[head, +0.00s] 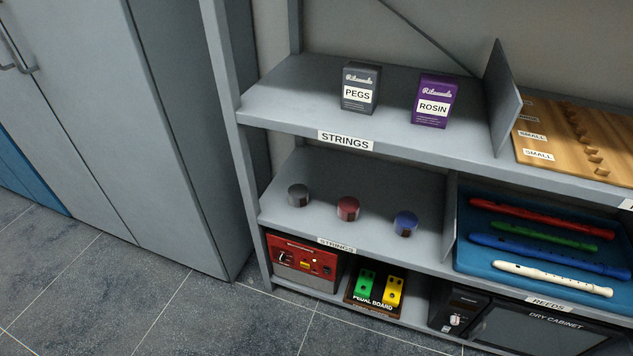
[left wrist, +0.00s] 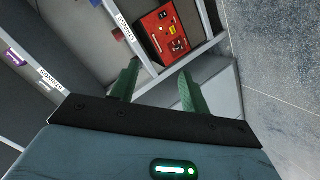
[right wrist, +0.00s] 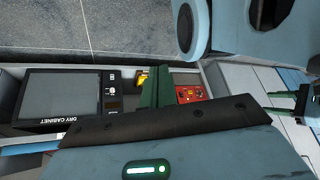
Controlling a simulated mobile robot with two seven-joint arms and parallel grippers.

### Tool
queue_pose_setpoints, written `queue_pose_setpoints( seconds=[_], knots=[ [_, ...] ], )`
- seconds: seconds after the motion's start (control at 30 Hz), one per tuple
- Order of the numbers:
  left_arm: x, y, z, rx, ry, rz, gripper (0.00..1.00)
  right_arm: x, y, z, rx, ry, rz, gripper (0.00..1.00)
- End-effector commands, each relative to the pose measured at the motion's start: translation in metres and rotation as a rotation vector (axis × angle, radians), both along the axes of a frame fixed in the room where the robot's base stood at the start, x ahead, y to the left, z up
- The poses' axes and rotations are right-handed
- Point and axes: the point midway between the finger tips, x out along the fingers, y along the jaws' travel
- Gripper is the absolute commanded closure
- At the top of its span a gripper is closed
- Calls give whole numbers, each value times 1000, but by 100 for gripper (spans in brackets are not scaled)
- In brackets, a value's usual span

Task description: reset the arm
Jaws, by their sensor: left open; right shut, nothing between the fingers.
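Neither of my grippers shows in the head view. In the left wrist view my left gripper (left wrist: 159,74) has its two green fingers spread apart with nothing between them. Beyond the fingers are the shelf edge and a red device (left wrist: 165,36). In the right wrist view my right gripper (right wrist: 157,75) has its green fingers together, with nothing held. Past them are a red device (right wrist: 191,93) and a dark dry cabinet (right wrist: 60,98). A pale blue arm link of mine crosses the top of that view, and green fingers show at its right edge.
The grey shelf (head: 290,97) holds a pegs box (head: 360,88), a rosin box (head: 434,101), several small round tins, and a blue tray (head: 470,262) of recorders. A pedal board (head: 375,306) stands low down. A grey cabinet (head: 170,120) stands left. The tiled floor (head: 130,300) is clear.

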Motion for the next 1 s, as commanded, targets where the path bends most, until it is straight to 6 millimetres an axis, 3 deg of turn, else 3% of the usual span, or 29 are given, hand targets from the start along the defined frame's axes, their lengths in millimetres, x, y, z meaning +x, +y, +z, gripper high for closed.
queue_pose_setpoints(
  seconds=[0.03, 0.3, 0.6, 0.8, 1.0],
  knots=[
    [-14, 0, 19, 48, 11, -14, 54, 6, 1, 21, 2, -17, -1, 100],
    [-83, 10, 73, 344, 75, -124, 54, 24, 4, 85, 10, -74, -4, 100],
    [-130, 32, 149, 647, 100, -241, 54, 72, 6, 166, 15, -215, -10, 100],
    [-144, 42, 168, 748, 106, -280, 54, 88, 7, 189, 17, -263, -12, 100],
    [-148, 43, 167, 760, 115, -290, 54, 86, 7, 187, 19, -260, -13, 100]
  ],
)
